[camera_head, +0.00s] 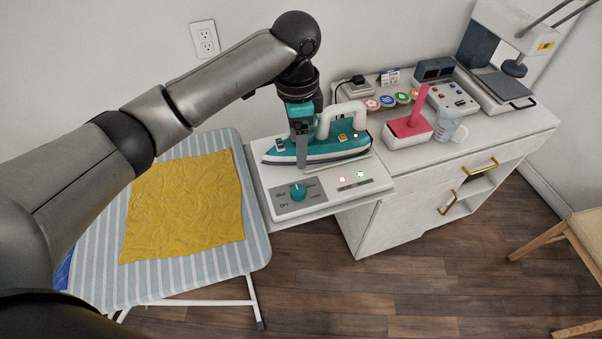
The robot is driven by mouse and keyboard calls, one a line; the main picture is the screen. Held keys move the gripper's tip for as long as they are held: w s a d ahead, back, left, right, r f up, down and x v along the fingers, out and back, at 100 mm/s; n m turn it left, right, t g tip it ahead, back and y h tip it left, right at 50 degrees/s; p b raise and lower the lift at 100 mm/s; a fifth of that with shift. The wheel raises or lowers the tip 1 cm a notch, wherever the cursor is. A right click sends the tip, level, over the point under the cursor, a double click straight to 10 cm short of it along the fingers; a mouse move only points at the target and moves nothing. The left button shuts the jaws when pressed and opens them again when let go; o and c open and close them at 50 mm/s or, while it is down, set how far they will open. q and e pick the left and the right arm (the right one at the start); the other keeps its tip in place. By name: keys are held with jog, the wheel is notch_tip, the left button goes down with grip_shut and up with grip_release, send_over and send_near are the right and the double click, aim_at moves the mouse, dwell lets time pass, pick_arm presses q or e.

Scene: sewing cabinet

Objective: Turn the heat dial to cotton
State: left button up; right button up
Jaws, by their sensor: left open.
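The teal heat dial (298,192) sits on a grey plate on the front left of the white iron station (340,203). Small labels surround it; OFF and SILK can be made out, the others are too small to read surely. My left gripper (301,168) points down just above and behind the dial, in front of the iron's nose end, and appears apart from the dial. It is open and empty. The teal iron (350,149) with a white handle rests on the station behind it. My right gripper is not in view.
A striped ironing board (255,250) with a wrinkled yellow cloth (185,205) stands left.

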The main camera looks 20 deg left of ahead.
pick_arm(q)
send_over(298, 190)
notch_tip(298, 190, down, 4)
notch_tip(298, 190, down, 11)
jog(key=shift+r+b, duration=0.1)
jog(key=shift+b, duration=0.95)
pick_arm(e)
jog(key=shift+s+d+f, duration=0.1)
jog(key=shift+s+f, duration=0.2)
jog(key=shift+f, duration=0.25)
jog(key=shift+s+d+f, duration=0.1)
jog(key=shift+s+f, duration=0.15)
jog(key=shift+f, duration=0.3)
pick_arm(q)
jog(key=shift+c, duration=0.4)
grip_shut()
